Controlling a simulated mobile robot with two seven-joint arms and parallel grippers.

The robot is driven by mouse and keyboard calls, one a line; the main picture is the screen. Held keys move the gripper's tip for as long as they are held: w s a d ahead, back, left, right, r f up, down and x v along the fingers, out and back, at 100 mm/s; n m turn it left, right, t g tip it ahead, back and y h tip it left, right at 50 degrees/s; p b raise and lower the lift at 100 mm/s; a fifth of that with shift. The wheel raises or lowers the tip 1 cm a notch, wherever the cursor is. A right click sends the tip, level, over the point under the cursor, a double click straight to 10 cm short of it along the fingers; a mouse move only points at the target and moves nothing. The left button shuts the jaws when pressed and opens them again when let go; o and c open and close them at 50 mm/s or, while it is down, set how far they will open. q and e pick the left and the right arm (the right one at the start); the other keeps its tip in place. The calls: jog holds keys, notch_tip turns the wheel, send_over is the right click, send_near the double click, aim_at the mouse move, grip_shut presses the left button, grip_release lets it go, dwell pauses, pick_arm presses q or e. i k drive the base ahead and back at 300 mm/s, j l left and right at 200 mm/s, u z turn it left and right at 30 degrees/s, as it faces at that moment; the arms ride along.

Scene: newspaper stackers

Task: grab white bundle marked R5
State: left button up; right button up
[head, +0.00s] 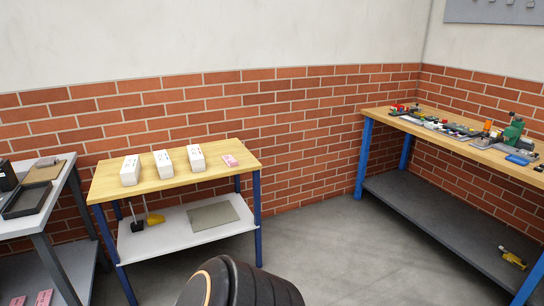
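Three white bundles stand in a row on the wooden top of the blue-legged table (225,185): a left one (130,171), a middle one (164,164) and a right one (196,158). Each has small dark or red marks on its top, too small to read, so I cannot tell which is R5. Neither of my grippers is in view. A dark rounded part of my own arm shows at the bottom middle, well in front of the table, with no fingers visible.
A pink bundle (230,160) lies right of the white ones. A grey table (55,200) with black trays stands close at the left. A workbench (450,135) with tools stands at the right. The grey floor (320,240) between is clear. A brick wall is behind.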

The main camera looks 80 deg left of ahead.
aim_at(196, 159)
jog(key=j+u, duration=0.15)
jog(key=u, duration=0.3)
jog(key=j+u, duration=0.2)
jog(key=u, duration=0.2)
jog(key=j+u, duration=0.15)
jog(key=u, duration=0.3)
jog(key=i+j+u, duration=0.1)
jog(key=j+u, duration=0.35)
jog(key=i+j+u, duration=0.15)
jog(key=j+u, duration=0.3)
jog(key=i+j+u, duration=0.3)
jog(key=i+j, duration=0.5)
jog(key=j, duration=0.1)
